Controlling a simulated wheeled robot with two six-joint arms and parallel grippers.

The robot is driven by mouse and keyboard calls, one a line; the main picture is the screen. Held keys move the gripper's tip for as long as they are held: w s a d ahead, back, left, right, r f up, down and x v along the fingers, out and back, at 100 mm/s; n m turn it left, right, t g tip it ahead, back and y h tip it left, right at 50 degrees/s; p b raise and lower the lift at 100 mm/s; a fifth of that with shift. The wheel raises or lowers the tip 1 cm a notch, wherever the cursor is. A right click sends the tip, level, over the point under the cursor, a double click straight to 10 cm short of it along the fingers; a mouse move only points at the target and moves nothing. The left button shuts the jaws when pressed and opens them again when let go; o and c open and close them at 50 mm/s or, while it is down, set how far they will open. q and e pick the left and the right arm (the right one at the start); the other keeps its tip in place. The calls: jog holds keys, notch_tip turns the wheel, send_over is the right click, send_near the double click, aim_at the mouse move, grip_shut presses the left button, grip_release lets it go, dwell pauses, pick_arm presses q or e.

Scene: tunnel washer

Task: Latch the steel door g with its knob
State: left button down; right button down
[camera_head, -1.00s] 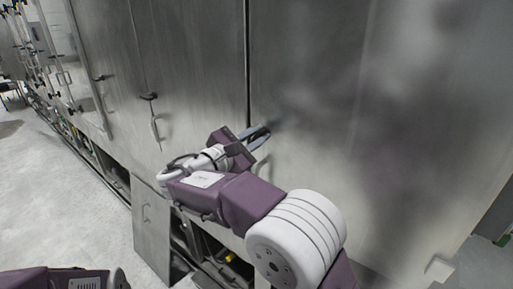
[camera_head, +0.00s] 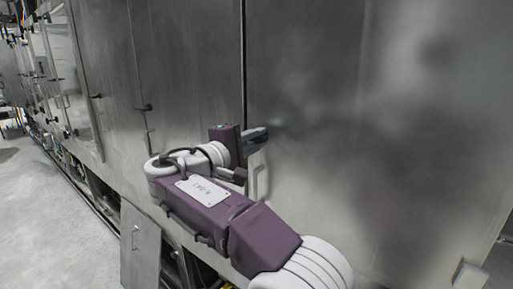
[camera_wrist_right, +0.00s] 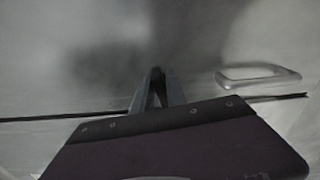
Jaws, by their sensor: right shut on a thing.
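The steel door (camera_head: 370,130) is a large brushed panel filling the right of the head view, standing upright beside a dark vertical seam. My right gripper (camera_head: 262,133) is at this door, just right of the seam. In the right wrist view the gripper's two grey fingers (camera_wrist_right: 157,88) come together on a small dark knob (camera_wrist_right: 156,72). The knob is mostly hidden by the fingers in the head view. A pale loop handle (camera_head: 262,182) is on the door below the gripper; it also shows in the right wrist view (camera_wrist_right: 258,75). My left gripper is out of view.
Another steel door (camera_head: 190,70) with a black knob (camera_head: 143,108) is left of the seam. A lower panel (camera_head: 140,245) leans out near the floor. Grey floor (camera_head: 40,220) lies open at the left.

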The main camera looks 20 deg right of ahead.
jog(key=shift+f+m+b, duration=0.1)
jog(key=shift+m+b, duration=0.3)
jog(key=shift+m, duration=0.2)
jog(key=c, duration=1.6)
grip_release()
jog(key=shift+o, duration=0.6)
jog(key=shift+w+d, duration=0.1)
jog(key=shift+w, duration=0.2)
jog(key=v, duration=0.9)
jog(key=shift+b, duration=0.35)
jog(key=shift+f, duration=0.1)
